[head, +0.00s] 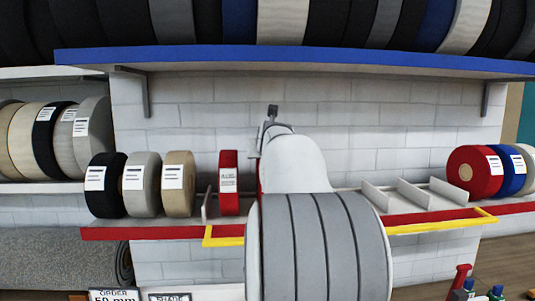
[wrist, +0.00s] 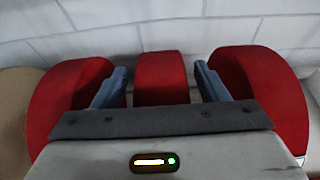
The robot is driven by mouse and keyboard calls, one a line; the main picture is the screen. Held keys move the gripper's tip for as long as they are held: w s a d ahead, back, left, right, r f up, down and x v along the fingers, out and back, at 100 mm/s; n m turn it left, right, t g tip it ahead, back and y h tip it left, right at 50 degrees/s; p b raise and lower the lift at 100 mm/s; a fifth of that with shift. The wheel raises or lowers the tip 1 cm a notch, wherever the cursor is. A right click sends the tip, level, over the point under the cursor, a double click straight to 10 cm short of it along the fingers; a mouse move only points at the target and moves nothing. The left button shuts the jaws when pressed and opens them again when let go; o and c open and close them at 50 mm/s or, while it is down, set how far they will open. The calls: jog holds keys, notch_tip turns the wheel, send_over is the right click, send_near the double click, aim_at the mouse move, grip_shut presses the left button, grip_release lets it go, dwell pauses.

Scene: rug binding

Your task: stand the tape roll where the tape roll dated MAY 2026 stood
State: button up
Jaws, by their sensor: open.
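In the wrist view my gripper (wrist: 160,85) is open. Its two blue-grey fingers stand either side of a narrow red tape roll (wrist: 160,78), with a gap on each side. A red roll stands to the left (wrist: 68,95) and another to the right (wrist: 262,90), outside the fingers. In the head view my arm hides the fingers and most of the middle of the shelf. A red roll with a white label (head: 228,183) stands just left of my arm; its date is too small to read.
Black, grey and tan rolls (head: 178,183) stand left on the red-edged shelf (head: 150,233). Empty slots with grey dividers (head: 412,194) lie right of my arm, then a red roll (head: 475,172) and blue and white ones. A blue-edged shelf (head: 330,63) of rolls hangs above. Yellow frames (head: 225,241) project in front.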

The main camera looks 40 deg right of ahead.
jog(key=shift+r, duration=0.2)
jog(key=shift+s+a, duration=0.2)
jog(key=shift+s, duration=0.15)
jog(key=b+v, duration=0.3)
jog(key=v, duration=0.8)
jog(key=s+a+f+n+g+y, duration=0.2)
jog(key=s+a+f+n+y, duration=0.1)
jog(key=a+f+n, duration=0.75)
jog(key=s+a+f+n+g+y, duration=0.1)
jog(key=s+a+f+n+y, duration=0.15)
jog(key=a+f+n, duration=0.85)
jog(key=s+a+f+n+g+y, duration=0.1)
jog(key=s+a+f+n+g, duration=0.1)
jog(key=s+a+f+n, duration=0.2)
jog(key=s+a+f+n+g+y, duration=0.1)
jog(key=s+a+f+n+g, duration=0.1)
jog(key=s+f+n, duration=0.7)
jog(key=s+a+n, duration=0.1)
jog(key=n, duration=0.7)
jog(key=shift+a+f+g, duration=0.4)
